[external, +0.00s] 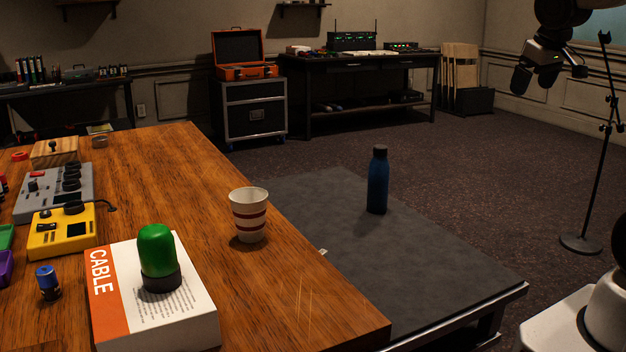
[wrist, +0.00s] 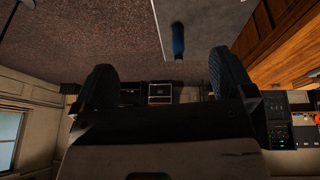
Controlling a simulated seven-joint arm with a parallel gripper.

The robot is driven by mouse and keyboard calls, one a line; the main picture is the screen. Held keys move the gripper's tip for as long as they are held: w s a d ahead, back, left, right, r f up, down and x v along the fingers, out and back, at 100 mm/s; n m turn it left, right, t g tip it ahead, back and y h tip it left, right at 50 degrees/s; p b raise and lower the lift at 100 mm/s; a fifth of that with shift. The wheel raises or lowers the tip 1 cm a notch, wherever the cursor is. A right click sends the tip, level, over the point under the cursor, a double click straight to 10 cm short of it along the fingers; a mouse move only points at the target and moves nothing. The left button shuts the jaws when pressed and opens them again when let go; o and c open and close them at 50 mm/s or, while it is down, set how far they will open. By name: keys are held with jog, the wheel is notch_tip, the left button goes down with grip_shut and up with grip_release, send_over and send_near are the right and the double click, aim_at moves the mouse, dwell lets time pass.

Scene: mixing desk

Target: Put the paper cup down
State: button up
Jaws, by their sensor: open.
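The paper cup (external: 249,215), white with red bands, stands upright on the wooden desk (external: 310,300) near its right edge in the external view. I cannot make it out in the wrist view. My gripper (external: 549,82) is raised in the air at the upper right, far from the cup. In the wrist view my gripper (wrist: 160,85) shows its two dark fingers spread wide apart, with nothing between them.
A blue bottle (external: 377,182) stands on the lower grey platform (external: 300,195) beside the desk. A green-domed lamp (external: 158,258) sits on a book (external: 200,318). A yellow device (external: 65,230) and grey mixer (external: 55,190) are at left. A stand (external: 600,150) rises at far right.

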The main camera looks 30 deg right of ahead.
jog(key=shift+m+g+y, duration=0.3)
jog(key=shift+g+y, duration=0.1)
jog(key=shift+g, duration=0.4)
jog(key=s, duration=0.5)
jog(key=shift+s+d, duration=0.1)
jog(key=shift+s, duration=0.3)
